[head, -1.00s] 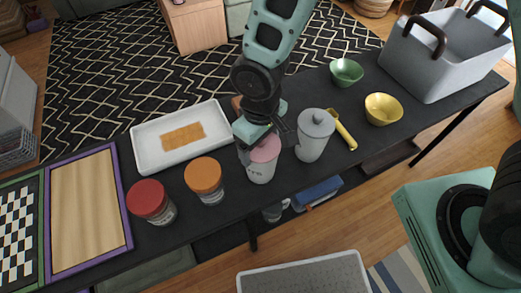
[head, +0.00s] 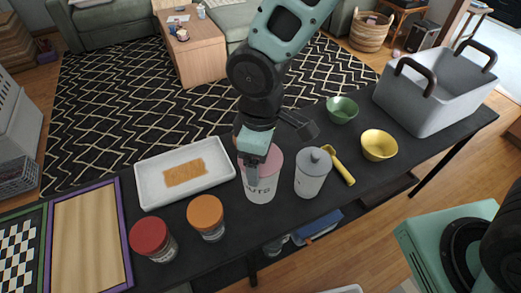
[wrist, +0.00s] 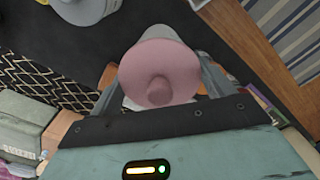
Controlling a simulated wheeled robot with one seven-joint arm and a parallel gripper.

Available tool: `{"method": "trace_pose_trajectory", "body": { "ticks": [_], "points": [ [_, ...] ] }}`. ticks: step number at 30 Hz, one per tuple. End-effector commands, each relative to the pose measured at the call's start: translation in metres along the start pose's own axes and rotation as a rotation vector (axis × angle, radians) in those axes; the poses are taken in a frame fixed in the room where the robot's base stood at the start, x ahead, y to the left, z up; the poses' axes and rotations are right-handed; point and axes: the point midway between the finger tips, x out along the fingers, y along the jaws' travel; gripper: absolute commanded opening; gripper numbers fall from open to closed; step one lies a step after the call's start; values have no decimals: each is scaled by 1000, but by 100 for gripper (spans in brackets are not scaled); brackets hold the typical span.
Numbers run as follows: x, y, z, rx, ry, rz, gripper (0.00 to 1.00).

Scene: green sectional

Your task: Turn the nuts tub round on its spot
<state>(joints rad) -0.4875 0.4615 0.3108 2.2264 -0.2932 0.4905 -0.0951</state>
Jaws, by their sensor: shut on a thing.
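The nuts tub (head: 262,192) is a pale tub with a pink lid and dark lettering, partly readable on its front. It stands upright on the dark table. My gripper (head: 264,164) reaches down over it and is shut on it, with one grey finger across its front left side. In the wrist view the pink lid (wrist: 160,62) with its round knob sits between my two grey fingers (wrist: 160,85). The far finger and the tub's back are hidden in the head view.
A grey lidded canister (head: 312,174) stands close on the right, with a yellow scoop (head: 342,168) beyond it. Orange-lidded (head: 206,215) and red-lidded (head: 150,238) jars stand to the left. A white tray (head: 145,190) lies behind them. Yellow (head: 379,146) and green (head: 342,110) bowls are farther right.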

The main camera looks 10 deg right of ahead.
Motion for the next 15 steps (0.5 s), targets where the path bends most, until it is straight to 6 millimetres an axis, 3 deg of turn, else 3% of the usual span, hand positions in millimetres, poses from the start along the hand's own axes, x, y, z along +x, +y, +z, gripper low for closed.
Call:
{"method": "trace_pose_trajectory", "body": {
  "ticks": [15],
  "points": [
    [-2,0,0,-134,0,-1,32]
  ]
}}
